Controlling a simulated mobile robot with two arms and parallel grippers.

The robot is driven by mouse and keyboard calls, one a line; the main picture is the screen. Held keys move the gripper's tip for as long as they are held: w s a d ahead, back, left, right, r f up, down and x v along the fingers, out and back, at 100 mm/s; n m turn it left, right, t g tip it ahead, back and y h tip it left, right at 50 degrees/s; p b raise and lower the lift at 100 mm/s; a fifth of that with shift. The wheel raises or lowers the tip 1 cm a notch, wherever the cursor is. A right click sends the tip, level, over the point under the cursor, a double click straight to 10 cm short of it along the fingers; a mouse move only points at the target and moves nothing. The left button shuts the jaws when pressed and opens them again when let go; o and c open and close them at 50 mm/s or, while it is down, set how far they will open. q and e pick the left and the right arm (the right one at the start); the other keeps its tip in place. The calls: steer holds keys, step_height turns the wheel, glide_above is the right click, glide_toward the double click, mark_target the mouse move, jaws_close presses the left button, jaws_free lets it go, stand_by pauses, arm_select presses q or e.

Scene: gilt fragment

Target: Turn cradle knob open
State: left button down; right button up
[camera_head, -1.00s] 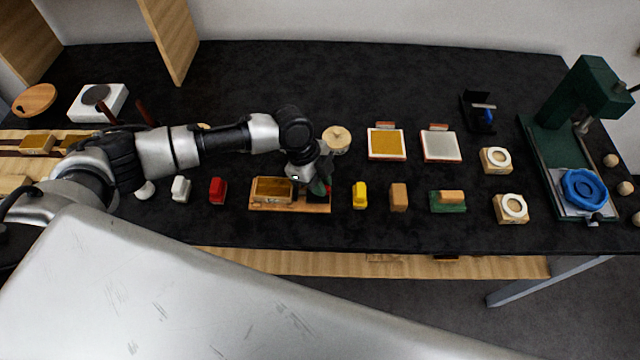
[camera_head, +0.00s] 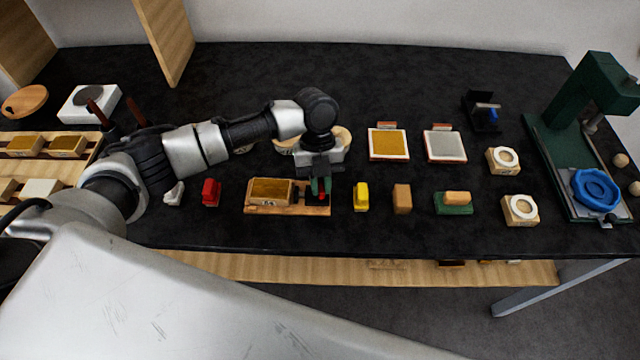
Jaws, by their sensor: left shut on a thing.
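The cradle (camera_head: 287,209) is a wooden base near the front of the dark bench, with a gold-topped wooden block (camera_head: 270,191) on its left part. A small red knob (camera_head: 322,196) shows at its right part, over a dark section. My left gripper (camera_head: 321,190) comes down from above onto this right end and is shut on the knob; the fingers hide much of it, so its exact turn cannot be told. My right gripper is not in view.
A yellow piece (camera_head: 361,196) stands close to the right of the cradle, and a red piece (camera_head: 211,192) to its left. Farther right are a brown block (camera_head: 402,198), a green-based block (camera_head: 453,203) and a green press (camera_head: 575,140) with a blue wheel.

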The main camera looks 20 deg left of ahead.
arm_select(q)
steer(key=shift+m+y, duration=0.4)
steer(key=shift+m, duration=0.7)
steer(key=shift+r, duration=0.1)
steer(key=c, duration=1.1)
jaws_free()
steer(key=shift+b, duration=0.3)
steer(key=b+v, duration=0.1)
steer(key=v, duration=0.4)
steer(key=b+v, duration=0.1)
steer(key=v, duration=0.4)
steer(key=shift+w+r, duration=0.3)
steer(key=shift+w, duration=0.05)
